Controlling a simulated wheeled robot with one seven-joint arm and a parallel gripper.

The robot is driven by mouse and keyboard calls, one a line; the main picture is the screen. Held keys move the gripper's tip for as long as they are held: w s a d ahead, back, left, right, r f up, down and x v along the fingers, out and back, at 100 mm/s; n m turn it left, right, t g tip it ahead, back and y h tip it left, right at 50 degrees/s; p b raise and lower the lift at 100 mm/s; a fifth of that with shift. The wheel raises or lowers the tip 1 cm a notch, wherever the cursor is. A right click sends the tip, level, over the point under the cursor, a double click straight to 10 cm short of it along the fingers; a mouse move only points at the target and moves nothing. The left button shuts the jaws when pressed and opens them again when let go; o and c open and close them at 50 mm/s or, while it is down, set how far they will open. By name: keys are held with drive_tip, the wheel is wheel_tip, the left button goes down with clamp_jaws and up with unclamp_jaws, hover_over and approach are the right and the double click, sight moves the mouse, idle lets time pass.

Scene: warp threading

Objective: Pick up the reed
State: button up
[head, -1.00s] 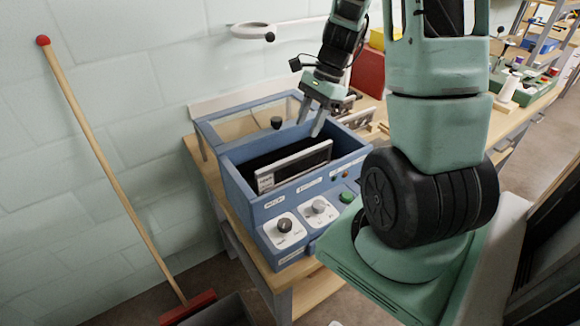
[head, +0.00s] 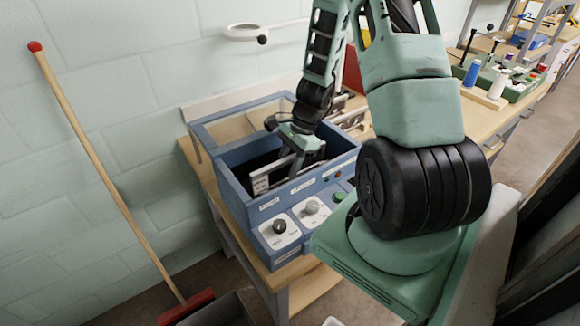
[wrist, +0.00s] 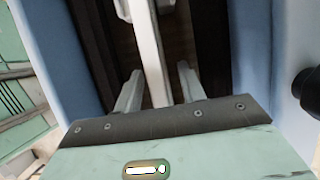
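The reed (head: 261,184) is a pale, thin framed piece standing on edge inside the blue box (head: 237,197). My gripper covers part of it in the head view. My gripper (head: 296,165) is lowered into the box over the reed. In the wrist view, the reed's white top bar (wrist: 150,50) runs between the two fingers of my gripper (wrist: 158,78). The fingers stand apart, with a visible gap on each side of the bar. The fingertips' depth relative to the bar is hard to tell.
The box has raised blue walls around the reed, and a front panel with knobs (head: 280,227) and buttons. A broom (head: 110,180) leans on the wall at left. Spools (head: 472,73) stand on the bench at right.

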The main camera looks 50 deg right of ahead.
drive_tip(key=shift+a+f, duration=0.1)
drive_tip(key=shift+f, duration=0.15)
clamp_jaws()
drive_tip(key=shift+r, duration=0.1)
